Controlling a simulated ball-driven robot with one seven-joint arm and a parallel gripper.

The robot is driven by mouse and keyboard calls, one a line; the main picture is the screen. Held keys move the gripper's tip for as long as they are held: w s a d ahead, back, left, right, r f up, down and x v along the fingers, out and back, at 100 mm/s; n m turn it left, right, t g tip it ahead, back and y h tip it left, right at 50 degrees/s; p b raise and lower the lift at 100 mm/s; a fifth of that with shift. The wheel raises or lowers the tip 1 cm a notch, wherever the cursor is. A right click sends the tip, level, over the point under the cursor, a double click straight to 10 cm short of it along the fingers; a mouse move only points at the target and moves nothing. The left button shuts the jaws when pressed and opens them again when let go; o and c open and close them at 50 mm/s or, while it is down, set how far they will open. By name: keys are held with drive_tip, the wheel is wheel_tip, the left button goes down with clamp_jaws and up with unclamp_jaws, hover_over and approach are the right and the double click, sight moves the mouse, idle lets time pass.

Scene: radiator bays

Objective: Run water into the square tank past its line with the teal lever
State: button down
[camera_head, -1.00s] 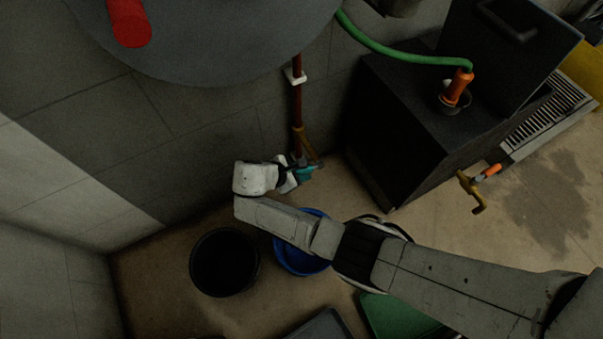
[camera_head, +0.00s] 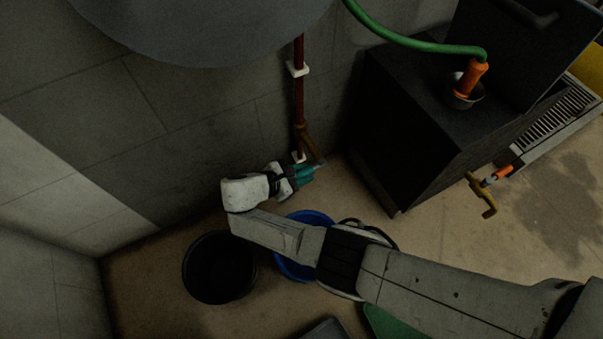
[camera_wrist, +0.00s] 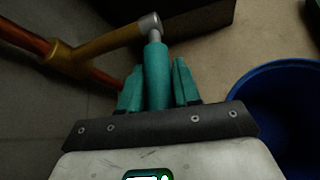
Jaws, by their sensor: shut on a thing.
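The teal lever (camera_wrist: 156,75) stands on a grey pivot at the end of a brass tap (camera_wrist: 95,52) on a copper-red pipe. My gripper (camera_wrist: 157,88) is shut on the lever, with a teal finger on each side of it. In the head view my gripper (camera_head: 293,178) is low by the wall, at the foot of the red pipe (camera_head: 298,98); its fingers partly hide the lever there. A dark square-sided box (camera_head: 400,135) stands right of the pipe; I cannot tell if it is the square tank. No water or fill line shows.
A black bucket (camera_head: 188,275) and a blue tub (camera_head: 283,268) stand on the floor below my gripper; my arm partly covers the tub. A green hose (camera_head: 415,44) runs to an orange nozzle (camera_head: 471,78) on the box. A brass tap with orange handle (camera_head: 482,190) is at right.

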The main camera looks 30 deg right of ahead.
drive_tip(key=c, duration=0.9)
unclamp_jaws()
drive_tip(key=p+v, duration=0.2)
drive_tip(key=v, duration=0.8)
drive_tip(key=shift+a+r+p, duration=0.15)
drive_tip(key=shift+a+p, duration=0.2)
drive_tip(key=shift+s, duration=0.1)
